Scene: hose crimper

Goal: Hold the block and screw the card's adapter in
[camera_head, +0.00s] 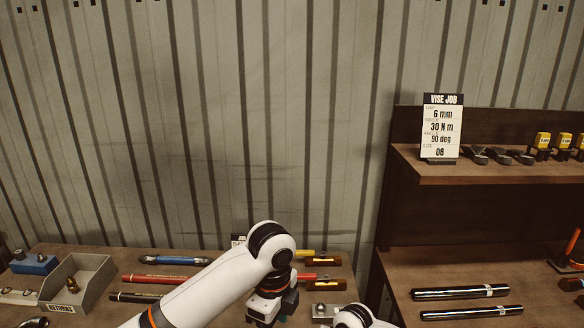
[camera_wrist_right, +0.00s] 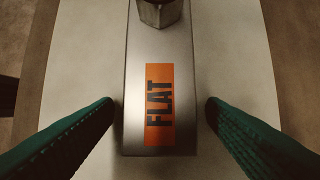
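In the right wrist view a grey metal block (camera_wrist_right: 160,50) with an orange FLAT label (camera_wrist_right: 159,108) lies on a pale surface. A metal hex fitting (camera_wrist_right: 159,12) stands at its far end, cut by the frame. My right gripper (camera_wrist_right: 160,108) is open, its green fingers on either side of the block with a gap at each side. In the head view my left gripper (camera_head: 272,308) points down over the table, its fingertips mostly hidden. The VISE JOB card (camera_head: 441,127) reads 6 mm, 30 N m, 90 deg, size 08. A small metal block (camera_head: 326,311) lies right of my left gripper.
A grey RETURNS bin (camera_head: 93,288), a blue block with a fitting (camera_head: 34,264) and a pale block (camera_head: 18,297) are at left. Blue (camera_head: 174,260), red (camera_head: 160,279) and black tools lie beside my left arm. Dark cylinders (camera_head: 460,292) lie on the right bench.

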